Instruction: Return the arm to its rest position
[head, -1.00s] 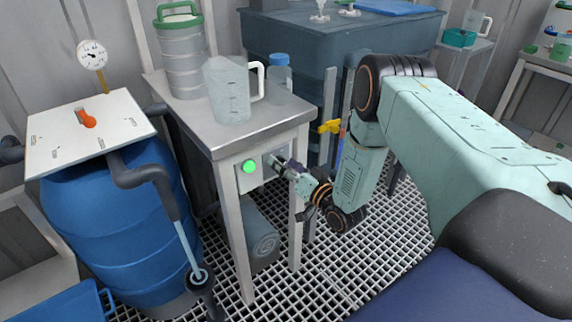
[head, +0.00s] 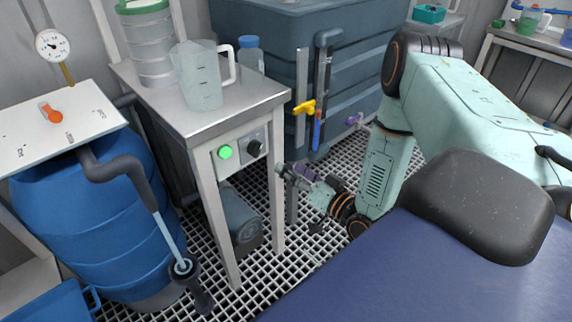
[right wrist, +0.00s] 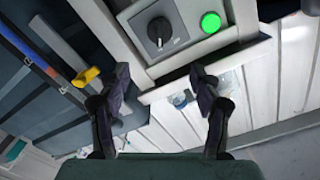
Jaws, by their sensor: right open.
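My right gripper (head: 284,171) is just right of the metal table's front leg in the head view, below the control panel. Its fingers are apart and empty in the right wrist view (right wrist: 160,82). The panel (head: 239,150) carries a lit green button (head: 225,152) and a black rotary knob (head: 254,148). In the right wrist view the knob (right wrist: 160,32) and the green light (right wrist: 211,22) lie beyond the fingertips, apart from them. My right arm (head: 388,165) reaches in from the right. My left gripper is not in view.
A clear pitcher (head: 200,80), a blue-capped bottle (head: 250,55) and a green-lidded canister (head: 147,45) stand on the metal table (head: 200,118). A blue barrel (head: 95,225) with a hand pump is at the left. A large blue tank (head: 370,60) with a yellow valve handle (head: 304,107) stands behind.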

